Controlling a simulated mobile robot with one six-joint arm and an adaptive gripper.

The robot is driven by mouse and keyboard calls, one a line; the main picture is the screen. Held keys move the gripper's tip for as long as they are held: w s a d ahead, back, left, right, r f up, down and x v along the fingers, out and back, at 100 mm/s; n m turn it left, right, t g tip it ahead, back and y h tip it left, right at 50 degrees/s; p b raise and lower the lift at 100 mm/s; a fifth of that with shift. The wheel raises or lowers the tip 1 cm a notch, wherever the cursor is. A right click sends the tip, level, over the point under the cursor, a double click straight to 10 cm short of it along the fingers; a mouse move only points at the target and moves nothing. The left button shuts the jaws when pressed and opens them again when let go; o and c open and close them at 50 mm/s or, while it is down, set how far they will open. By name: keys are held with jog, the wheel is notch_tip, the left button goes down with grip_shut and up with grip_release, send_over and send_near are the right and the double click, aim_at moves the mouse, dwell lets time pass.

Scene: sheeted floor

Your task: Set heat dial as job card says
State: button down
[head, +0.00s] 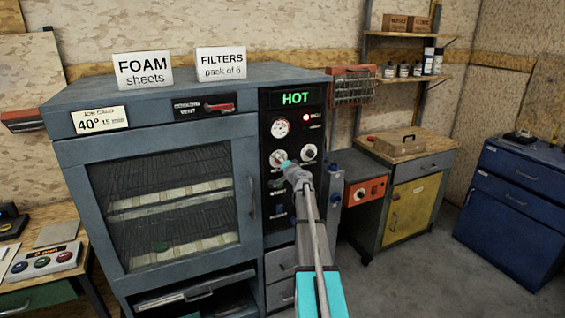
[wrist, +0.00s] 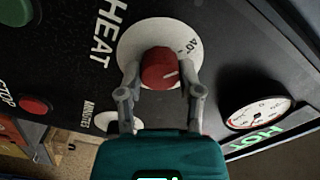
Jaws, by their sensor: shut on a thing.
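The job card (head: 101,121) on the oven's upper left front reads 40° and 15, with smaller print I cannot make out well. The heat dial (head: 277,159) is on the dark control panel, partly behind my gripper (head: 288,167). In the wrist view, the dial's red knob (wrist: 158,66) sits on a white round plate (wrist: 128,50) with a 40° label at its upper right. The knob's short white line points right, apparently below the 40° label. My gripper (wrist: 163,88) has its two fingers shut on the knob's sides. The other scale marks are hidden or too small.
The minutes dial (head: 309,153) is close to the right. A gauge (head: 280,128) and a lit green HOT sign (head: 295,98) are above; the gauge also shows in the wrist view (wrist: 260,112). A red stop button (wrist: 34,106) is left in the wrist view.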

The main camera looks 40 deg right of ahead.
jog(key=shift+n, duration=0.4)
jog(key=shift+c, duration=1.3)
grip_release()
jog(key=shift+s, duration=0.15)
jog(key=v, duration=1.1)
jog(key=shift+s, duration=0.35)
jog(key=shift+a+f, duration=0.1)
